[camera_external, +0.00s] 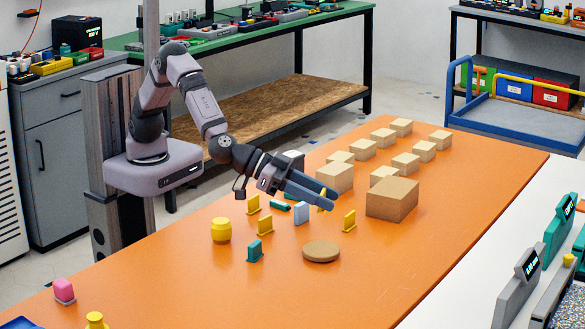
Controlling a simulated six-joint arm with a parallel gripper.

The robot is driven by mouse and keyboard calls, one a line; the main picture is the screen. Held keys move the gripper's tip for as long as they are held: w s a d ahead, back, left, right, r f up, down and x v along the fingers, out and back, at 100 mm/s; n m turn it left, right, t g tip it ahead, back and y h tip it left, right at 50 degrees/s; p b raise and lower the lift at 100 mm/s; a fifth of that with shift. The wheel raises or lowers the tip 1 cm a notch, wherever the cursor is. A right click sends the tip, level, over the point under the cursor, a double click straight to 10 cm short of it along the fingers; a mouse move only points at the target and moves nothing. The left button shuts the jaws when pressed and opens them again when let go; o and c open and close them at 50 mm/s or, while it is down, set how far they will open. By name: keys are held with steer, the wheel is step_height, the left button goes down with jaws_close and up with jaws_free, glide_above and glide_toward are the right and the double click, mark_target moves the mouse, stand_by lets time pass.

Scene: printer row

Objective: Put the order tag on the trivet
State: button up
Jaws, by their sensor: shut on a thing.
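The trivet (321,252) is a round, flat tan disc lying on the orange table, with nothing on it. My gripper (326,200) is shut on a small yellow piece (322,198), which looks like an order tag and is mostly hidden by the fingers. It is behind the trivet, to the left of the large brown box. Similar upright tags stand on the table: a yellow one (349,220) right of the gripper, another yellow one (253,204) to the left, and a teal one (254,250) left of the trivet.
A pale blue block (301,213) and a teal piece (280,205) are close by my gripper. A yellow barrel (221,230) stands left. A brown box (392,199) and several wooden blocks (335,177) stand right and behind.

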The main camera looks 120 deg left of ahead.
mark_target(321, 248)
steer(key=shift+f+b, duration=0.75)
steer(key=shift+f, duration=4.25)
steer(key=shift+f, duration=0.15)
steer(key=o, duration=1)
